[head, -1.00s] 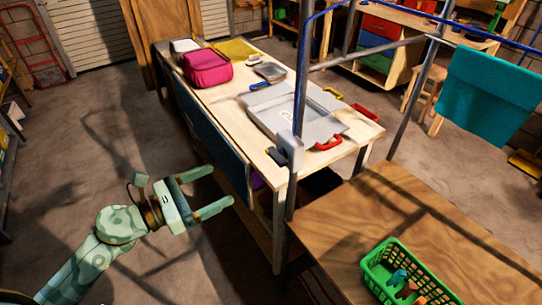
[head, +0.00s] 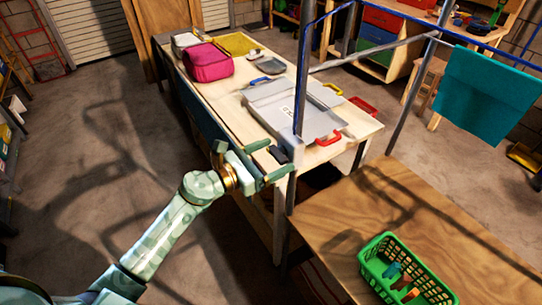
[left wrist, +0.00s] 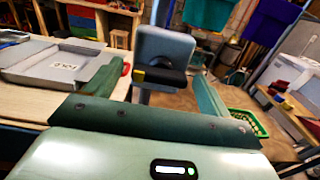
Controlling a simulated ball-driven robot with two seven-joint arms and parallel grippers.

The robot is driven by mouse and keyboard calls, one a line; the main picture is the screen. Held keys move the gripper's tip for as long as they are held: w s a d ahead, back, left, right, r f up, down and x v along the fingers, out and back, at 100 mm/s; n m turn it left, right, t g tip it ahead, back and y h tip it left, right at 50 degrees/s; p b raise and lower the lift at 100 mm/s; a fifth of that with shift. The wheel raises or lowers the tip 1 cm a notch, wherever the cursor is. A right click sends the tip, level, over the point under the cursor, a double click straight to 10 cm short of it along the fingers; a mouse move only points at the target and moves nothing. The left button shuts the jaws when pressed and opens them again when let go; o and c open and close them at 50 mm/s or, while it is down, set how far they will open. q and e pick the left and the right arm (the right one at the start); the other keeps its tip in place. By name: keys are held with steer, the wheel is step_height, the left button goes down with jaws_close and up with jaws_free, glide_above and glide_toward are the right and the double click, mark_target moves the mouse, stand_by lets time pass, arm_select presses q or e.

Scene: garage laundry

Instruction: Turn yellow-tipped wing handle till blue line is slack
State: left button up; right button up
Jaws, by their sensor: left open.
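The wing handle (left wrist: 162,78) is a dark bar with a yellow tip at its left end, on the front of a grey box (left wrist: 165,48) fixed to the post. In the head view the box (head: 292,150) sits low on the post, and the handle (head: 278,154) is a small dark shape. The blue line (head: 470,42) runs high across the frame and looks straight. My left gripper (head: 280,157) is open, its fingers pointing at the box. In the left wrist view the handle appears between the fingers; contact cannot be told. My right gripper is out of view.
A workbench (head: 225,100) with a grey case (head: 300,108) and a pink bag (head: 208,62) lies behind the post. A wooden table (head: 420,215) with a green basket (head: 372,270) is at right. A teal cloth (head: 487,92) hangs at right. Open floor lies left.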

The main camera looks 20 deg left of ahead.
arm_select(q)
steer(key=c, duration=1)
